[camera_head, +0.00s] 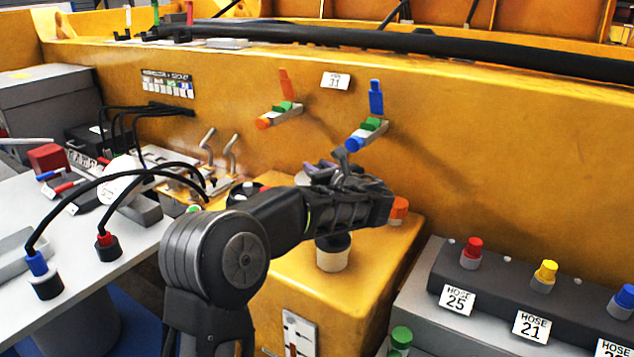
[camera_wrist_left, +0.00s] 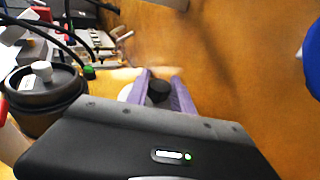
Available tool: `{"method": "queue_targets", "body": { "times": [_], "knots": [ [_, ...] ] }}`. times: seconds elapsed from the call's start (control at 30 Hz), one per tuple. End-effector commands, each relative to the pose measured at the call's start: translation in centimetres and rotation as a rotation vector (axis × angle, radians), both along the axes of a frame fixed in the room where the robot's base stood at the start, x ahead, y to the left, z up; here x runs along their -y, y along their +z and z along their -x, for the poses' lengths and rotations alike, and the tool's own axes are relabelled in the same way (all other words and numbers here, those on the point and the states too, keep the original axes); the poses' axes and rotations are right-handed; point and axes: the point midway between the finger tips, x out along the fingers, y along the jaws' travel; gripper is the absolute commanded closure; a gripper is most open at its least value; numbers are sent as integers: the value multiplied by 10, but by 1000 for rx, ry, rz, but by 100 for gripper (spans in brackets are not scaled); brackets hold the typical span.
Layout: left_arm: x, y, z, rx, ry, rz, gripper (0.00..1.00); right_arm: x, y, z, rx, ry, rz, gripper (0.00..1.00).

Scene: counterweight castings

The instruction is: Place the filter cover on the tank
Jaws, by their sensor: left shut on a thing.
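My left gripper (camera_head: 322,168) reaches over a yellow block (camera_head: 388,262) in front of the yellow wall. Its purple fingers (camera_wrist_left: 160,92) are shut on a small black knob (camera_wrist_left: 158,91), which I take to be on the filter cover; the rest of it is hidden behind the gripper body. A cream cylinder with a black top (camera_head: 332,258) stands on the block below my forearm; I cannot tell whether it belongs to the tank. A dark round pot with a pale knob (camera_wrist_left: 41,95) shows left of the gripper in the wrist view. My right gripper is not in view.
An orange cap (camera_head: 398,207) stands by the wrist. Blue-tipped (camera_head: 366,135) and orange-tipped (camera_head: 278,115) fittings stick out of the wall above. A grey hose rack (camera_head: 500,285) stands at right; a white table (camera_head: 110,265) with black hoses at left.

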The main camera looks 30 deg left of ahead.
Motion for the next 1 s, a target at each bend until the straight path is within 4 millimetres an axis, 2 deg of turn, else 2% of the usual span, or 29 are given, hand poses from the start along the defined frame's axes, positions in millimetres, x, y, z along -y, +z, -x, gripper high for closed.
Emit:
{"method": "queue_targets", "body": {
  "times": [0.1, 0.2, 0.47, 0.5, 0.77, 1.0],
  "knots": [
    [0, -21, -1, -2, 0, -1, 100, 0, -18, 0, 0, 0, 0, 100],
    [1, -33, -2, -1, -2, 0, 100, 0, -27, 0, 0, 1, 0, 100],
    [1, -33, -2, -1, -2, 0, 100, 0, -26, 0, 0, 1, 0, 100],
    [1, -35, -2, -2, -2, 1, 70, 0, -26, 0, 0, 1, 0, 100],
    [1, -34, -2, -2, -2, 0, 50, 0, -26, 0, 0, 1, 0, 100],
    [1, -34, -2, -1, -2, 0, 50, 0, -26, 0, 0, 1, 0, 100]
  ]
}}
